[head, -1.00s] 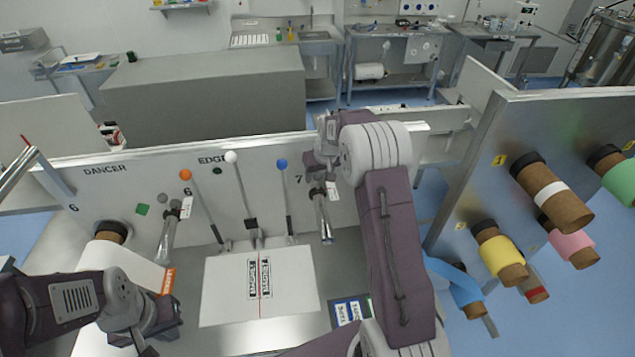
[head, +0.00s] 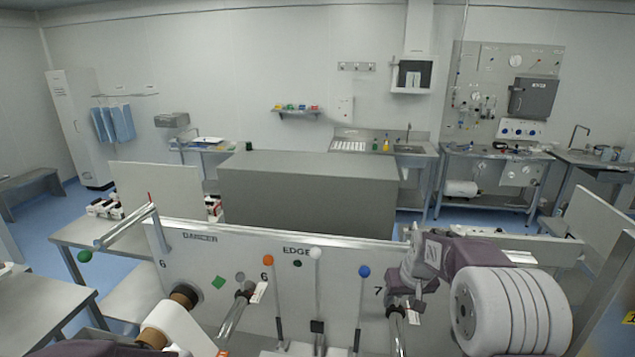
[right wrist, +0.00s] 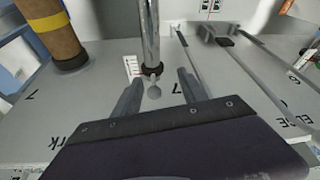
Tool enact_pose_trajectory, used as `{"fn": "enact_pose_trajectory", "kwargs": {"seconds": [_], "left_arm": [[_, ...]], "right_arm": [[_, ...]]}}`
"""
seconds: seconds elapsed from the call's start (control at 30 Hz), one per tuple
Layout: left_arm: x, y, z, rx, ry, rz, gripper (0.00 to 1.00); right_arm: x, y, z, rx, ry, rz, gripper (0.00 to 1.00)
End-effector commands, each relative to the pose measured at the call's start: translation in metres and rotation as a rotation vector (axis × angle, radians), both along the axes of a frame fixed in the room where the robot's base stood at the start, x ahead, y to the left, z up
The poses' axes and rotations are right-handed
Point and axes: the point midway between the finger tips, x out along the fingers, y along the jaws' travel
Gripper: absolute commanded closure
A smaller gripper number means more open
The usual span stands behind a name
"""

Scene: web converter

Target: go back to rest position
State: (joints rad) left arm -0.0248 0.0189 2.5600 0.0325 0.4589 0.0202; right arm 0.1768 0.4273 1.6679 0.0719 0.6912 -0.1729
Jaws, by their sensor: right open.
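My right gripper (head: 403,303) is by the grey panel (head: 190,258), near the label 7, at the top of a metal roller (head: 398,332). In the right wrist view its two fingers (right wrist: 158,82) are spread apart. The metal roller (right wrist: 149,30) ends in a small round knob between them. I cannot tell whether the fingers touch it. Nothing is held. Only a dark piece of my left arm shows at the bottom left of the head view; the left gripper is out of frame.
Levers with orange (head: 268,260), white (head: 316,253) and blue (head: 363,271) knobs stand at the panel. A white roll (head: 178,325) is at its left. A grey cabinet (head: 308,197) stands behind. A yellow-banded roll (right wrist: 48,22) is near my right wrist.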

Motion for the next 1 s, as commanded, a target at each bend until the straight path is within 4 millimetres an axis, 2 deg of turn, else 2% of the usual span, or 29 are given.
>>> {"fn": "enact_pose_trajectory", "kwargs": {"seconds": [0.03, 0.2, 0.43, 0.47, 0.5, 0.8, 0.9, 1.0], "left_arm": [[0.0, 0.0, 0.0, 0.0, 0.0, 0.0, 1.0], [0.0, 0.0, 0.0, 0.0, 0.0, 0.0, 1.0], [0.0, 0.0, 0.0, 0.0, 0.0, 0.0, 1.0], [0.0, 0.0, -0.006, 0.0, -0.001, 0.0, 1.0], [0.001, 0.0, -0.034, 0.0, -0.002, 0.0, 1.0], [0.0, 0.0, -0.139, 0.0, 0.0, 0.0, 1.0], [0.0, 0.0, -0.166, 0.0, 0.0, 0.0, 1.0], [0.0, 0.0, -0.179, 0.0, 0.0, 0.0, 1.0]], "right_arm": [[-0.024, 0.014, -0.006, 0.0, 0.019, 0.01, 0.5], [-0.104, 0.047, -0.032, 0.001, 0.068, 0.027, 0.5], [-0.204, 0.071, -0.062, 0.001, 0.122, 0.054, 0.5], [-0.214, 0.073, -0.071, 0.001, 0.129, 0.055, 0.5], [-0.211, 0.073, -0.099, 0.003, 0.136, 0.05, 0.5], [-0.227, 0.078, -0.209, 0.019, 0.211, 0.039, 0.5], [-0.232, 0.079, -0.238, 0.023, 0.233, 0.035, 0.5], [-0.235, 0.08, -0.251, 0.025, 0.249, 0.032, 0.5]]}}
